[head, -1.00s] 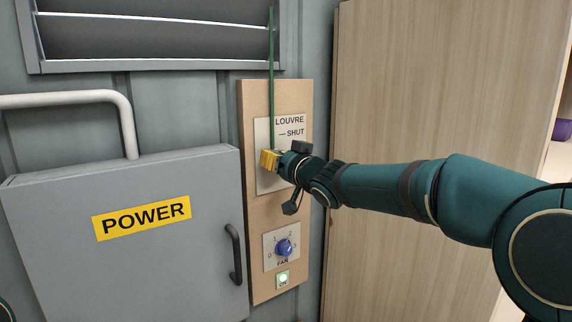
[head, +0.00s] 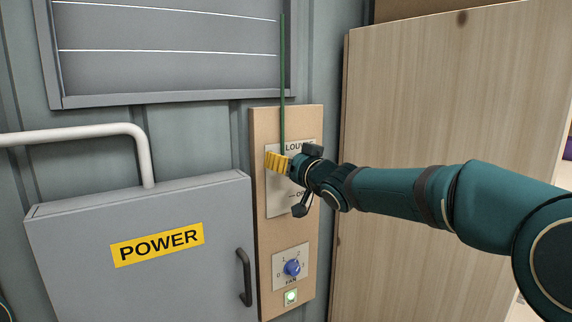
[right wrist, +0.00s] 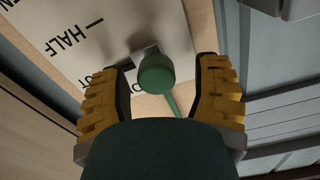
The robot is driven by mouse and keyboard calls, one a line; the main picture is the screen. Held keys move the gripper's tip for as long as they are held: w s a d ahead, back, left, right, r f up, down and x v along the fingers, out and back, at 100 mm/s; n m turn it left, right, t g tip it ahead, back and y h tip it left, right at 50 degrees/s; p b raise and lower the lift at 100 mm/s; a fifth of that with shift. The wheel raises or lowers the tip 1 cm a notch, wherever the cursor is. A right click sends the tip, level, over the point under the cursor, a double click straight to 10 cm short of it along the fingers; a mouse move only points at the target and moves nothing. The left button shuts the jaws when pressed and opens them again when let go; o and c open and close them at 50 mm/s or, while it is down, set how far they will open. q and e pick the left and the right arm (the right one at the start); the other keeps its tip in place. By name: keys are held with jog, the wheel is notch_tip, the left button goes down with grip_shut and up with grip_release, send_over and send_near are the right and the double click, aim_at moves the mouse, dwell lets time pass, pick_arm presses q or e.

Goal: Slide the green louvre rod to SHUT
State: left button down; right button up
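The green louvre rod (head: 282,85) runs up from the LOUVRE plate (head: 276,205) past the louvre (head: 165,50), whose slats lie nearly flat with thin bright lines between them. My right gripper (head: 270,161) is at the plate's upper part, hiding the rod's lower end and the SHUT mark in the head view. In the right wrist view, the rod's green knob (right wrist: 155,73) sits between the yellow fingers of my right gripper (right wrist: 160,85), with visible gaps on both sides. The knob is beside a partly hidden label ending in "UT", past the HALF mark. My left gripper is out of view.
A wooden panel (head: 420,90) stands right, behind my right arm.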

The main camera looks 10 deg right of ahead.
jog(key=shift+f, duration=0.1)
jog(key=v, duration=1.2)
dwell(0.4)
